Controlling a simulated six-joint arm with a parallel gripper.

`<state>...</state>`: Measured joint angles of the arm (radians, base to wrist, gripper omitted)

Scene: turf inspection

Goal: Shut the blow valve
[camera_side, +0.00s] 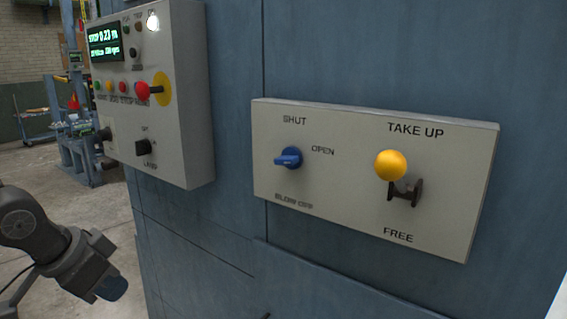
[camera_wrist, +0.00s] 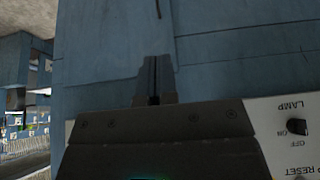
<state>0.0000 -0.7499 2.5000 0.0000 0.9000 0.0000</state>
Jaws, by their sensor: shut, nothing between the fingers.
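The blow valve is a blue knob (camera_side: 288,158) on the right-hand grey plate (camera_side: 345,215). SHUT is printed above it, OPEN to its right and a blow-off label below. Its blue handle lies roughly level, in line with OPEN rather than SHUT. The valve does not show there.
A yellow-balled lever (camera_side: 390,166) sits right of the valve, between TAKE UP and FREE. A control box (camera_side: 172,120) with a display, buttons and a LAMP switch (camera_side: 143,147) juts out at upper left. Bare blue wall (camera_side: 200,230) lies below.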

